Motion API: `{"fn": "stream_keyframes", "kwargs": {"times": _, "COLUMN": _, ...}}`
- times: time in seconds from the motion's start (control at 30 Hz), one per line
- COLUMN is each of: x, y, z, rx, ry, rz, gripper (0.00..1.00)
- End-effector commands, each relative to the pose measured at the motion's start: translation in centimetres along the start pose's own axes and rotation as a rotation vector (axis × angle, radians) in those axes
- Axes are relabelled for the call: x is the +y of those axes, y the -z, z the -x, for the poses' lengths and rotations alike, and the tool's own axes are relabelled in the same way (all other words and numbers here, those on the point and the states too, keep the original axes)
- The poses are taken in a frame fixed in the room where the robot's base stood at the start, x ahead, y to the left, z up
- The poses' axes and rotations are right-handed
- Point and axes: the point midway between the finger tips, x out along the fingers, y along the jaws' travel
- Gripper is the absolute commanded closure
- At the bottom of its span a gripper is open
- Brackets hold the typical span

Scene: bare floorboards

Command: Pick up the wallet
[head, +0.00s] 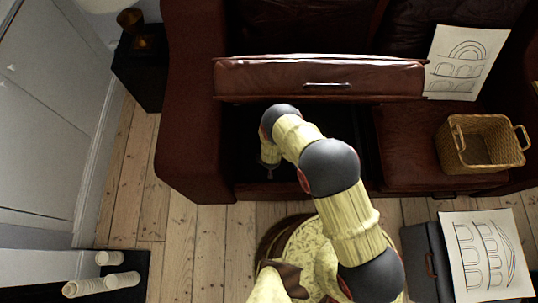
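I cannot make out the wallet in the head view. My gripper (270,175) is at the end of my arm, pointing down at the dark open compartment of the sofa, near its front edge. It is small and partly hidden by my wrist, so I cannot tell whether it is open or shut or holds anything.
A wicker basket (480,150) sits on the right seat, with a drawing sheet (465,60) behind it. Another drawing (487,255) lies on a dark case (425,265) at lower right. A black side table (140,70) stands left; white cylinders (100,283) lie lower left. Floorboards between are clear.

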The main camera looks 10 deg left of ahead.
Motion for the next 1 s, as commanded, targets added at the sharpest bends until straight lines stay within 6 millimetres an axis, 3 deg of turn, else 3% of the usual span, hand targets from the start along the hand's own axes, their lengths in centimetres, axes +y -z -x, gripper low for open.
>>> {"fn": "stream_keyframes", "kwargs": {"times": 0.83, "x": 0.00, "y": -0.03, "z": 0.03, "rx": -0.001, "ry": 0.000, "rz": 0.000, "gripper": 0.74}}
{"fn": "stream_keyframes", "kwargs": {"times": 1.0, "x": -0.01, "y": -0.01, "z": 0.04, "rx": 0.000, "ry": 0.000, "rz": 0.000, "gripper": 0.75}}
